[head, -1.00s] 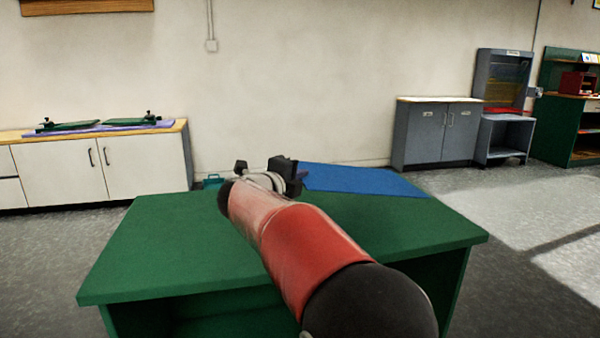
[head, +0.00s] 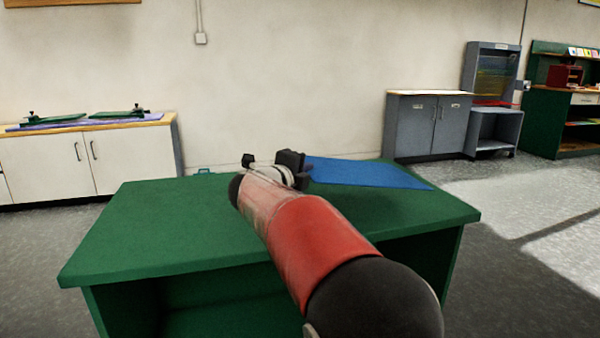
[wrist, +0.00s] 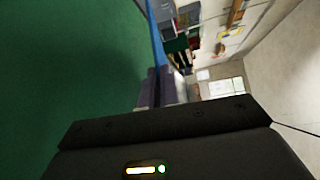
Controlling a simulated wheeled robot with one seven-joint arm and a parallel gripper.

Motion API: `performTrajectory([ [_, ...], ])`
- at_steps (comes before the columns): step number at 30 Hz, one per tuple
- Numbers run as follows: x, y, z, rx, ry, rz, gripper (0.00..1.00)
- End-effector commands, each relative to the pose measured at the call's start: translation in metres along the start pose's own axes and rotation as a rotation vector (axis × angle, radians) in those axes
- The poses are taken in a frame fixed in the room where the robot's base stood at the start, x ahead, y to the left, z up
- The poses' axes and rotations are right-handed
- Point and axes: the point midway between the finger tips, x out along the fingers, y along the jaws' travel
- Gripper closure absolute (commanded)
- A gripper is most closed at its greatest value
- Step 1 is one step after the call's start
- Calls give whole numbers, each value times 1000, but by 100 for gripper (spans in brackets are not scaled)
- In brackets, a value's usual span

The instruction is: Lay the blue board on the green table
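The blue board (head: 365,173) is a flat sheet at the far right part of the green table (head: 165,225). It lies over that tabletop, with a dark shadow on the green beneath its near edge. My gripper (head: 300,172) is at the board's left end. In the wrist view the board (wrist: 156,40) shows as a thin blue strip, nearly edge-on, running out from between the fingertips (wrist: 160,88). The fingers look shut on it. The green tabletop (wrist: 65,60) fills the left of that view. Any gap between board and table is hard to judge.
The left and front of the green tabletop are clear. A white cabinet (head: 130,160) at the left bears a purple sheet and green items. Grey cabinets (head: 428,128) and a green shelf unit (head: 545,120) stand along the wall at the right. The floor at the right is open.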

Motion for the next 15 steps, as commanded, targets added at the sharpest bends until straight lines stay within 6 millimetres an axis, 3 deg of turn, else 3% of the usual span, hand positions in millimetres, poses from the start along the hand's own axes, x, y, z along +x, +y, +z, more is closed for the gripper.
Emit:
performTrajectory([
  [15, 17, 22, -17, -1, 0, -1, 100],
])
